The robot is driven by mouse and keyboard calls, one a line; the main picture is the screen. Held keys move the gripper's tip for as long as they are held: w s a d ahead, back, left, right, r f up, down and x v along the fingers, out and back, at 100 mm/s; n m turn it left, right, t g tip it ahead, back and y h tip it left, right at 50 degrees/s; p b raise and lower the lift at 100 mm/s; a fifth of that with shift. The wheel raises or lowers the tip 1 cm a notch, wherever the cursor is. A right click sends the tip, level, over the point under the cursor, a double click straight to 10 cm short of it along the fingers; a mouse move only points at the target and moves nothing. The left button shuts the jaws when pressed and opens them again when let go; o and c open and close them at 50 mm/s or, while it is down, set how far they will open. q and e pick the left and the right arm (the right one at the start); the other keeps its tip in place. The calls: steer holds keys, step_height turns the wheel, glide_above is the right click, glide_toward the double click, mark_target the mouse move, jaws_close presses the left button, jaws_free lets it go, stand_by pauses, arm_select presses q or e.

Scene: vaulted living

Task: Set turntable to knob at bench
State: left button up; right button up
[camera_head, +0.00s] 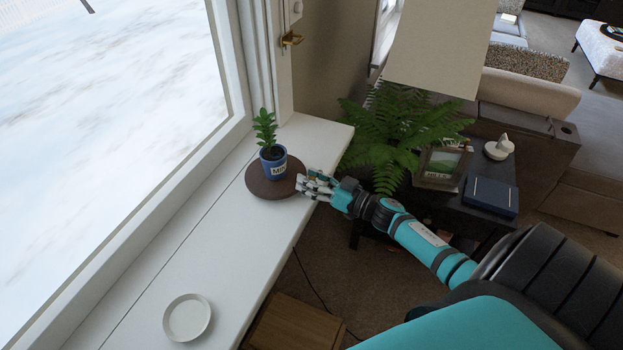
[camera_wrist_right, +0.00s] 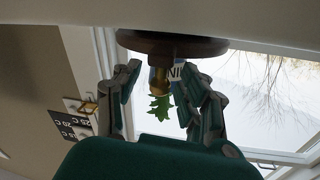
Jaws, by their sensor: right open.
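A dark brown round turntable (camera_head: 262,188) lies on the white bench (camera_head: 200,235) below the window. A blue pot (camera_head: 273,167) with a white label and a green plant stands on it, upright. My right gripper (camera_head: 308,183) is at the turntable's right edge, by the bench's front edge. In the right wrist view, which is upside down, the turntable (camera_wrist_right: 190,44) is at the top. A brass-coloured knob (camera_wrist_right: 157,82) shows between the open fingers of my right gripper (camera_wrist_right: 165,100). I cannot tell whether the fingers touch it. My left gripper is not in view.
A white round dish (camera_head: 187,318) sits on the near bench. A fern (camera_head: 395,135), a picture frame (camera_head: 441,165), a dark blue box (camera_head: 490,195) and a small white object (camera_head: 498,149) are on a dark table to the right. The bench between dish and turntable is clear.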

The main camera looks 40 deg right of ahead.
steer(key=shift+c, duration=0.4)
jaws_close()
